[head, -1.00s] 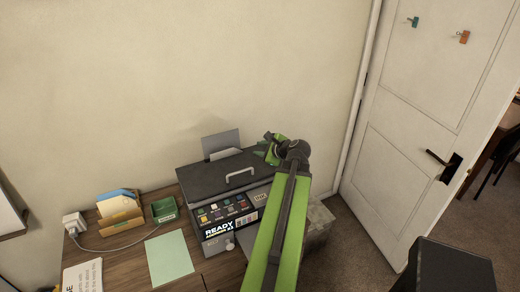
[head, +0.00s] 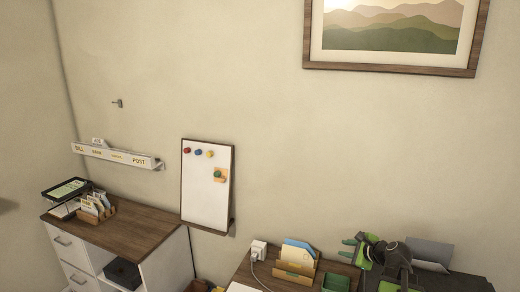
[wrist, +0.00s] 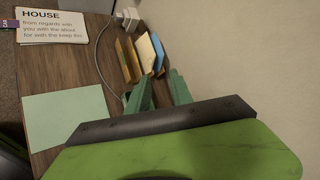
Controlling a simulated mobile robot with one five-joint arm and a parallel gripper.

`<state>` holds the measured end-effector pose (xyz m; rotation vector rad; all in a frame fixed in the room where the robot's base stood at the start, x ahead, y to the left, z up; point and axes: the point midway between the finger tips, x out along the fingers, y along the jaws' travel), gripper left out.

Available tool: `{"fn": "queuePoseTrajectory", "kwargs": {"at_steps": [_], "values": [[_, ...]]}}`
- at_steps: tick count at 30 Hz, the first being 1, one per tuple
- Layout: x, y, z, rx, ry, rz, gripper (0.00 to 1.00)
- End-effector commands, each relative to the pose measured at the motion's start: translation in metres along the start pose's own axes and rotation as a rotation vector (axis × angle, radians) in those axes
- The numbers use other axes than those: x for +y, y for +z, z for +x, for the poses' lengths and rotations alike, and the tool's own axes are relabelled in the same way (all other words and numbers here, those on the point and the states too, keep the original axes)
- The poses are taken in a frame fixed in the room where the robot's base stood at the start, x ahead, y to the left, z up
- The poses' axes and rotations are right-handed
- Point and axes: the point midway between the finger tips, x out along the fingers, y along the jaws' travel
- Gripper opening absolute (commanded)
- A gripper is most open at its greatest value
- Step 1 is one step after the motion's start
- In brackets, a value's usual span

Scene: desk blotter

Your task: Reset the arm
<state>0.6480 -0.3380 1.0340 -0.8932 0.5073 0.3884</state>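My gripper (head: 346,248) is at the lower right of the head view, above the back of the wooden desk near the wall. Its two green fingers point left and stand apart, with nothing seen between them. In the wrist view, the green fingers (wrist: 160,90) show beyond my dark and green wrist parts. A pale green blotter sheet (wrist: 65,118) lies on the desk at the left of that view. A wooden letter holder (head: 296,270) with blue and cream envelopes stands left of my gripper; it also shows in the wrist view (wrist: 128,60).
A small green tray (head: 335,283) and a white plug (head: 258,249) are near the holder. The dark printer (head: 455,283) stands at right. A HOUSE card (wrist: 52,27) lies on the desk. A whiteboard (head: 207,187) and cabinet (head: 135,232) are farther left.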

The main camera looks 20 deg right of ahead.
Motion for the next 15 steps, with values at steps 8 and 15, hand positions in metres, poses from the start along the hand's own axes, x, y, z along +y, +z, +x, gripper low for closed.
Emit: {"fn": "queuePoseTrajectory", "kwargs": {"at_steps": [8, 15], "values": [[0.137, 0.182, 0.085, -0.141, 0.35, -0.531, 0.27], [0.255, 0.261, 0.09, -0.242, 0.626, -1.1, 0.27]]}}
